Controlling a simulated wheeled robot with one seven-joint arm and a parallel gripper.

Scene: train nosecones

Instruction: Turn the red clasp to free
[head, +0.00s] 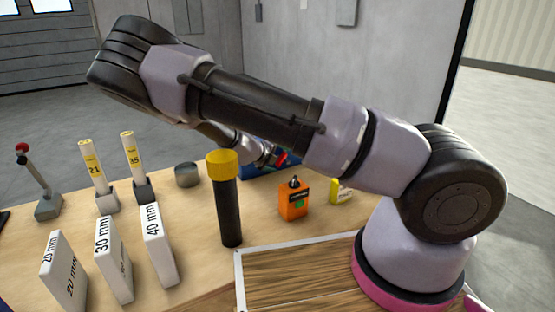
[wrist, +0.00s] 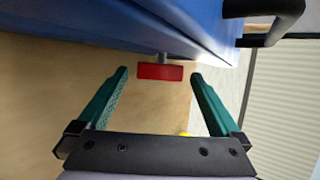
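The red clasp (wrist: 160,72) is a small flat red bar on a short grey stem at the lower edge of a blue case (wrist: 110,22). In the wrist view it lies crosswise, just beyond and between my fingertips. My gripper (wrist: 160,78) is open, with its two green fingers apart on either side of the clasp and nothing held. In the head view the clasp (head: 282,159) shows as a small red spot by my wrist. The blue case (head: 258,172) is mostly hidden there behind my arm, and my fingers cannot be made out.
A black cylinder with a yellow cap (head: 229,205) stands in front of the case. An orange box (head: 293,201) and a yellow block (head: 341,191) are to the right. A black handle (wrist: 274,22) juts from the case.

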